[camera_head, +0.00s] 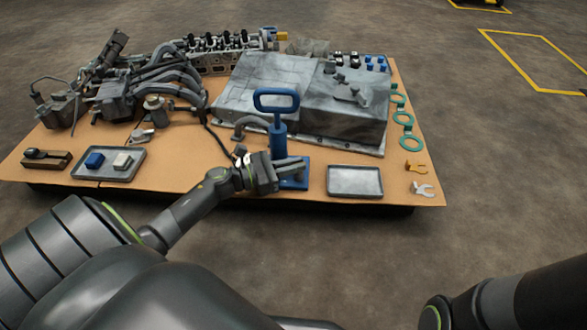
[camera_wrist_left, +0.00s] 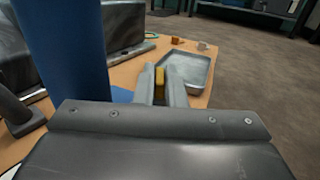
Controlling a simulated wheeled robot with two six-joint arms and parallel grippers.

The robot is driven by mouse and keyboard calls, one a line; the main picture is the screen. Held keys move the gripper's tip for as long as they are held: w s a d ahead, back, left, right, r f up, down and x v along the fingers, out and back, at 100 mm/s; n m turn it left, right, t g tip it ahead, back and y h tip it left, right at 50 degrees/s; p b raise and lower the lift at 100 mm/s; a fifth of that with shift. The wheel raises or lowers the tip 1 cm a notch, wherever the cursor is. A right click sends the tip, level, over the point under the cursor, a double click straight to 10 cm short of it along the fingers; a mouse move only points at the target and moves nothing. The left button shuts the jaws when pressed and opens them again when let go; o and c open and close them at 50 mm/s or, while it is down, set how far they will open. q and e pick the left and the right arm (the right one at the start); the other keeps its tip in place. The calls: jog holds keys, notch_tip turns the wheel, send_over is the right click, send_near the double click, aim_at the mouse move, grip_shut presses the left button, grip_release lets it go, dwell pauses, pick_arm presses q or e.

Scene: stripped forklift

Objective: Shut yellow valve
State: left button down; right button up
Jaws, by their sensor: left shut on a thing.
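My left gripper (camera_head: 292,168) reaches in from the left at the front of the table, beside the base of a blue upright device with a loop handle (camera_head: 277,100). In the left wrist view the two fingers (camera_wrist_left: 161,85) are closed around a small yellow piece, the yellow valve (camera_wrist_left: 159,76); only its upper part shows between them. In the head view the fingers hide the yellow valve. The device's blue column (camera_wrist_left: 70,50) stands close to the left of the fingers in the wrist view. My right gripper is not in view.
An empty grey tray (camera_head: 355,181) lies just right of the gripper. Another tray (camera_head: 108,165) with blue and white blocks lies left. A large grey housing (camera_head: 265,85) stands behind.

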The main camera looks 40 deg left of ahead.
pick_arm(q)
jog(key=c, duration=1.5)
grip_release()
jog(key=shift+s+a, duration=0.1)
jog(key=p+v, duration=0.6)
jog(key=v, duration=1.1)
jog(key=shift+a, duration=0.15)
